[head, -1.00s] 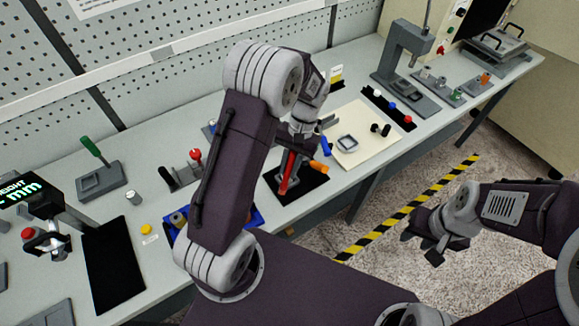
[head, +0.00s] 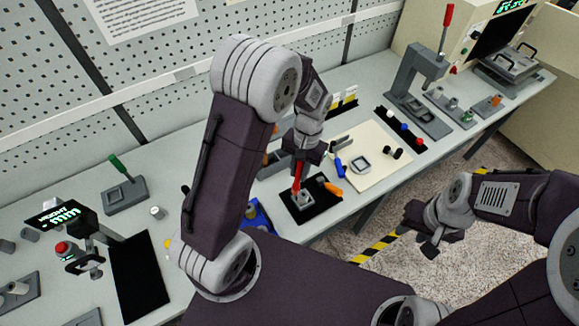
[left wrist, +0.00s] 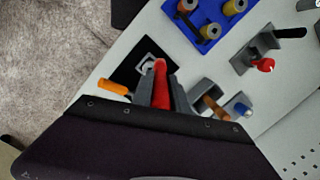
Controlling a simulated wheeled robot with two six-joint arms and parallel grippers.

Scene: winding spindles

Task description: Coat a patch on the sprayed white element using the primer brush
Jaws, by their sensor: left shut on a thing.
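My left gripper (head: 310,150) is shut on a slim red thing (head: 298,176), which looks like the primer brush. It points down over a small grey fixture (head: 303,199) on a black mat (head: 325,212).
A blue bin (left wrist: 205,22) with spools stands beside the mat. A cream board (head: 378,165) with a grey frame and a blue-handled tool lies to the right. A red-knobbed lever (left wrist: 265,65) and a brown-handled item (left wrist: 213,106) stand near the gripper.

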